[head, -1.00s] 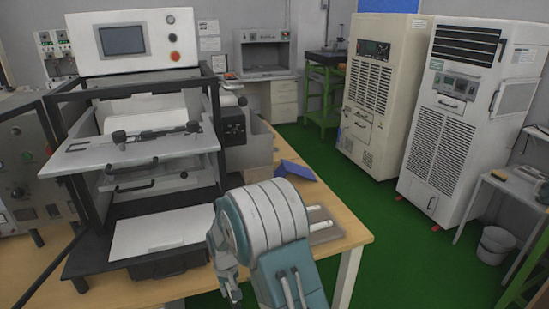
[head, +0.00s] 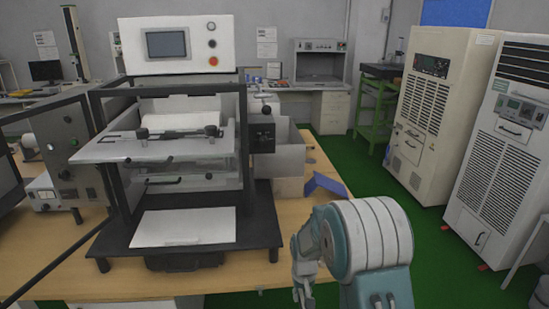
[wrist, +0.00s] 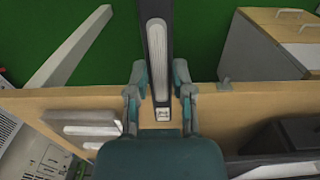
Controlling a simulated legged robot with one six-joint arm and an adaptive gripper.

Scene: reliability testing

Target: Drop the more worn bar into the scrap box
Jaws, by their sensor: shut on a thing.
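My gripper (wrist: 160,98) is shut on a long dark bar (wrist: 158,55) with a pale grey strip along its face. The bar runs away from between the fingers to the top edge of the wrist view. In the head view my gripper (head: 303,290) hangs at the front of the wooden bench, and the held bar cannot be made out there. A grey plate with a paler bar-like piece (wrist: 92,128) lies on the bench left of the fingers in the wrist view. Wear on either piece is too small to judge. I cannot tell which thing is the scrap box.
A test machine with a dark frame (head: 262,215) and a white plate (head: 185,227) stands on the bench, left of my arm. A blue angled object (head: 327,186) lies at the bench's right side. Two tall cabinets (head: 440,110) stand at the right, with green floor before them.

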